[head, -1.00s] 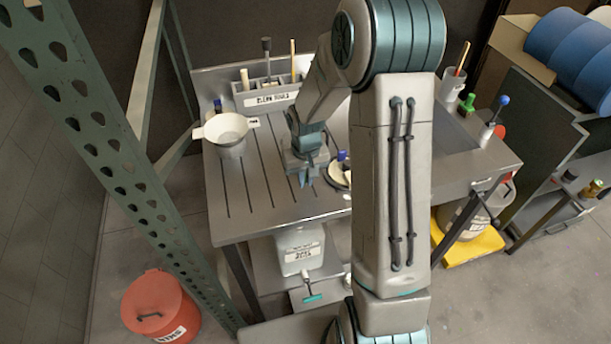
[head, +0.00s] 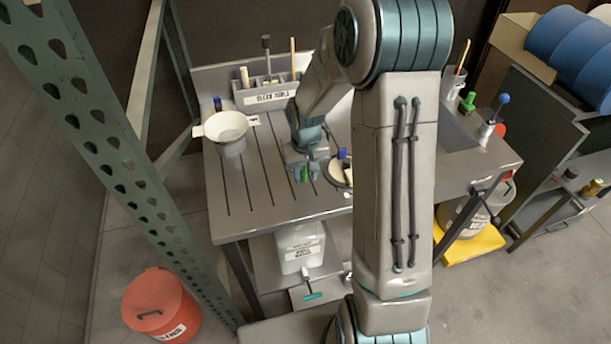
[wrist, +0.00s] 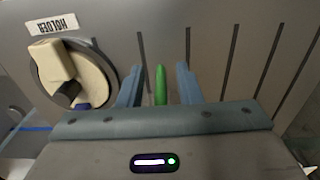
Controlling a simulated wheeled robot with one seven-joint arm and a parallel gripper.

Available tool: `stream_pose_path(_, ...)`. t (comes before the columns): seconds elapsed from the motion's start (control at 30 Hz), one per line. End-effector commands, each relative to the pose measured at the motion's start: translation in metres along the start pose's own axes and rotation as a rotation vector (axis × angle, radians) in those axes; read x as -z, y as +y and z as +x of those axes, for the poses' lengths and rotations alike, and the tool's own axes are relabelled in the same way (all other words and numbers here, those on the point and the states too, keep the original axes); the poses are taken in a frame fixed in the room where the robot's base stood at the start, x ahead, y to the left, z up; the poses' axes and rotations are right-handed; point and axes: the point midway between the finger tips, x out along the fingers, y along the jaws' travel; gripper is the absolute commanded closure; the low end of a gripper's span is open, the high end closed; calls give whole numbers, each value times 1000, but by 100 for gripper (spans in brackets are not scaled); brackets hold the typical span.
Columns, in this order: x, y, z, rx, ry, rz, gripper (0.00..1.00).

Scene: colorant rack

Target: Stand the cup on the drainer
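A white, wide-mouthed vessel (head: 226,128) with side lugs stands upright at the left of the grooved steel drainer (head: 262,200); it is the most cup-like thing I see. My gripper (head: 305,174) is over the drainer, to the right of the vessel and apart from it. In the wrist view my gripper (wrist: 158,88) has its two blue fingers spread. A narrow green thing (wrist: 161,85) shows between them, with a gap on each side. It also shows in the head view (head: 304,175). Its lower part is hidden by the gripper body.
A round holder dish (wrist: 42,92) with a cream piece (wrist: 70,70) in it lies close beside the fingers. A grey tool rack (head: 265,98) stands at the back. Drainer grooves between vessel and gripper are clear.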

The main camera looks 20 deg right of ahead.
Motion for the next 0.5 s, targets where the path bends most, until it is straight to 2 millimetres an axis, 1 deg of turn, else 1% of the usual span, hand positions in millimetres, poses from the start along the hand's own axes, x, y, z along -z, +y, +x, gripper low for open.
stream_pose_path(0.03,1,0,-9,-1,5,0,68)
stream_pose_path(0.3,1,0,-65,-1,6,2,68)
stream_pose_path(0.4,0,0,-83,0,5,1,68)
stream_pose_path(0.5,0,0,-95,0,3,2,68)
